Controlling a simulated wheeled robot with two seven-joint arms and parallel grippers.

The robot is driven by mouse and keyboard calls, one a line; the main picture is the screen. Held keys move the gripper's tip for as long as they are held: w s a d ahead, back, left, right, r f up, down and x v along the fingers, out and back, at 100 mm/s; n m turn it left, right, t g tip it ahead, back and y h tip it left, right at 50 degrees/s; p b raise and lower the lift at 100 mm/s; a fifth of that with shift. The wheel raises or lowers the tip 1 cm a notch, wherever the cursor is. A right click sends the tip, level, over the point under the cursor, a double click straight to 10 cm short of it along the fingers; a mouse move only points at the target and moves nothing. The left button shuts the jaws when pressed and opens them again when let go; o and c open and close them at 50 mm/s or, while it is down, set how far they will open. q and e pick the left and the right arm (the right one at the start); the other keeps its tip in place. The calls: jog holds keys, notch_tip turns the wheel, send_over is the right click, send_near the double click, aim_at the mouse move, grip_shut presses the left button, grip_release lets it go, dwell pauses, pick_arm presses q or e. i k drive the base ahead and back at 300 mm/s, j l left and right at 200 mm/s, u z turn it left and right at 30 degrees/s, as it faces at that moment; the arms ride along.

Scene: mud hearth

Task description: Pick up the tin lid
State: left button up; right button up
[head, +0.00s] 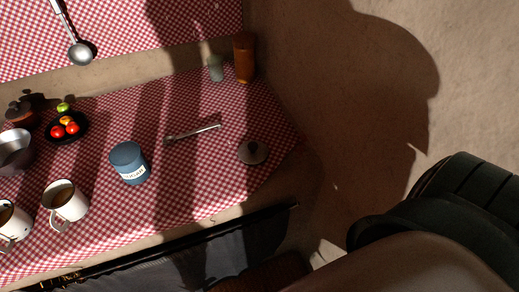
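The tin lid (253,152) is a small round dark-grey lid with a light knob on top. It lies alone on the red-and-white checked cloth (225,185), near the right end of the surface and close to its front edge. Neither of my grippers shows in the head view. Nothing touches the lid.
A blue sugar tin (129,165) stands left of the lid, and metal tongs (193,132) lie between them, farther back. White mugs (64,203), a plate of fruit (83,129) and pots are at left. A brown jar (244,60) and grey cup (216,69) stand behind.

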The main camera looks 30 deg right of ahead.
aim_at(251, 151)
jog(key=j+z, duration=0.3)
jog(key=z, duration=0.3)
jog(key=k+j+z, duration=0.15)
jog(key=j, duration=0.3)
jog(key=j+z, duration=0.2)
jog(key=j, duration=0.2)
jog(key=k+j+z, duration=0.15)
jog(key=j, duration=0.25)
jog(key=k+j, duration=0.15)
jog(key=j, duration=0.2)
jog(key=k+j, duration=0.1)
jog(key=j, duration=0.2)
jog(key=k+j, duration=0.15)
jog(key=j, duration=0.2)
jog(key=k+j, duration=0.1)
jog(key=j, duration=0.2)
jog(key=z, duration=0.05)
